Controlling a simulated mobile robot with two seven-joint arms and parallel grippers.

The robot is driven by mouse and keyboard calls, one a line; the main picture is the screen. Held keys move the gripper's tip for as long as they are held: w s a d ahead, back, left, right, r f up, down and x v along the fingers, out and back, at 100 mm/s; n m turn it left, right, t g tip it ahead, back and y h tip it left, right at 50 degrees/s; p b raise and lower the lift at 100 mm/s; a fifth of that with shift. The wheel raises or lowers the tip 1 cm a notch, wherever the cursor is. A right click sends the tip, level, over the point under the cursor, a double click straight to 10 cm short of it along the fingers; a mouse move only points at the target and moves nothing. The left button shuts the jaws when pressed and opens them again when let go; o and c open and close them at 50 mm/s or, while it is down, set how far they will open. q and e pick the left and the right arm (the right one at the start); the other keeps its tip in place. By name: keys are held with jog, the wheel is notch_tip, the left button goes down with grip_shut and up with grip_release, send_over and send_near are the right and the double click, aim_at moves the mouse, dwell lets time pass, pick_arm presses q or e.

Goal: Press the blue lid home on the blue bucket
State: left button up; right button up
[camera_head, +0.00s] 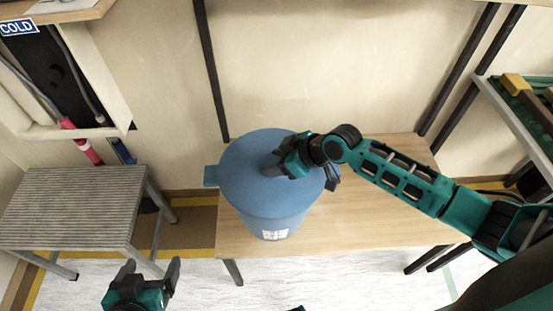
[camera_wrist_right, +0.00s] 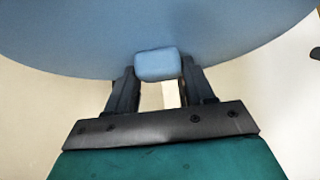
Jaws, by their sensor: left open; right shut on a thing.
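The blue bucket (camera_head: 262,222) stands upright on the wooden bench, with a white label on its front. The round blue lid (camera_head: 245,165) covers its top and looks roughly level. I cannot tell whether a gap is left between lid and rim. My right gripper (camera_head: 273,168) reaches in from the right over the lid. In the right wrist view its fingers (camera_wrist_right: 158,75) are shut on the lid's small blue knob (camera_wrist_right: 157,64), with the lid's disc (camera_wrist_right: 150,25) beyond. My left gripper (camera_head: 150,268) is open and empty, low at the front left, apart from the bucket.
The wooden bench (camera_head: 390,210) is clear to the right of the bucket. A grey ribbed table (camera_head: 70,205) stands at the left. A shelf with green and yellow things (camera_head: 525,100) is at the right edge. Dark posts (camera_head: 210,70) run up the wall behind.

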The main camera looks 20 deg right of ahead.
jog(key=shift+f, duration=0.1)
jog(key=o, duration=1.2)
jog(key=p+v, duration=0.1)
jog(key=v, duration=0.5)
jog(key=shift+s, duration=0.1)
pick_arm(q)
jog(key=shift+s+a+r+y+p, duration=0.3)
jog(key=shift+a+r+p, duration=0.15)
jog(key=shift+r+p, duration=0.2)
pick_arm(e)
jog(key=v, duration=0.6)
jog(key=shift+s+d+r, duration=0.2)
jog(key=shift+d+r, duration=0.05)
pick_arm(q)
jog(key=shift+d, duration=0.1)
